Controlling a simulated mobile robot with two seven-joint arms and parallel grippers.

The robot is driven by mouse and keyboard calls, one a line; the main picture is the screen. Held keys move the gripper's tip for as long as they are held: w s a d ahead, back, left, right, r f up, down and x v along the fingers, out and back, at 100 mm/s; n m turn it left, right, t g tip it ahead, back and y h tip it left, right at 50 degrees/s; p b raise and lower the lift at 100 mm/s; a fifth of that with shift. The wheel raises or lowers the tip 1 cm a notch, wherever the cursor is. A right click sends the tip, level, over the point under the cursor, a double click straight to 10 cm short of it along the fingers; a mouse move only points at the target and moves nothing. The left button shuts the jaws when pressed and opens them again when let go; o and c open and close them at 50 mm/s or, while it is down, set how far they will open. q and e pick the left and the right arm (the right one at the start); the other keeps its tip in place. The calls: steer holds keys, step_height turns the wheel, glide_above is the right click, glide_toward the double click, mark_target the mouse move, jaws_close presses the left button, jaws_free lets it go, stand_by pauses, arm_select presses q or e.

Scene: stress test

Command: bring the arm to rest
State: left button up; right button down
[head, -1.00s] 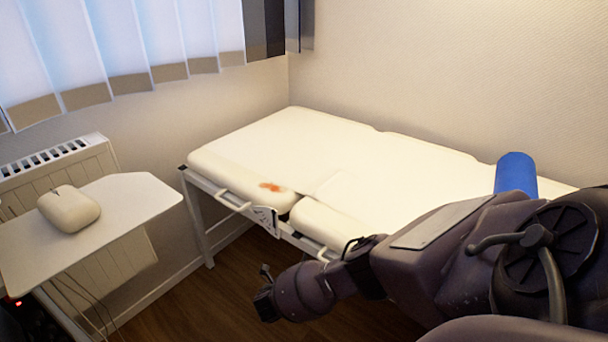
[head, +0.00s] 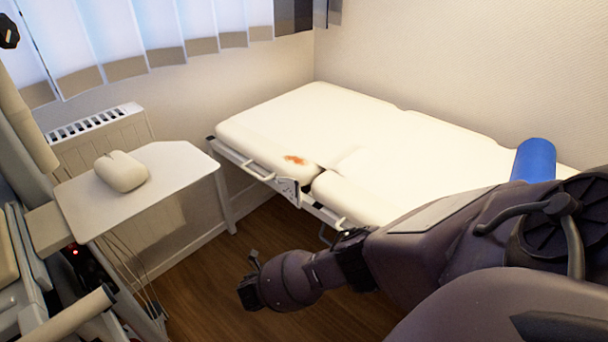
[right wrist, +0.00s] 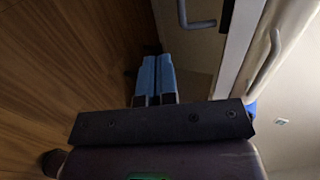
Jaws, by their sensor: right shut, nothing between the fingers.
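My right arm (head: 430,250) reaches in from the right in the head view, low in front of the bed. Its far end points left and down over the wooden floor. In the right wrist view my right gripper (right wrist: 156,62) shows two blue fingers side by side, shut with nothing between them. The floor lies to their left and the bed's frame rails to their right. I cannot make out the fingers in the head view. My left arm and gripper are not in view.
A cream treatment bed (head: 330,125) with a reddish stain (head: 294,160) and a blue roll (head: 535,160) stands along the wall. A white tray table (head: 185,165) holds a cream cushion-like object (head: 121,171). A radiator (head: 95,122) is behind it. Open wooden floor (head: 215,290) lies between.

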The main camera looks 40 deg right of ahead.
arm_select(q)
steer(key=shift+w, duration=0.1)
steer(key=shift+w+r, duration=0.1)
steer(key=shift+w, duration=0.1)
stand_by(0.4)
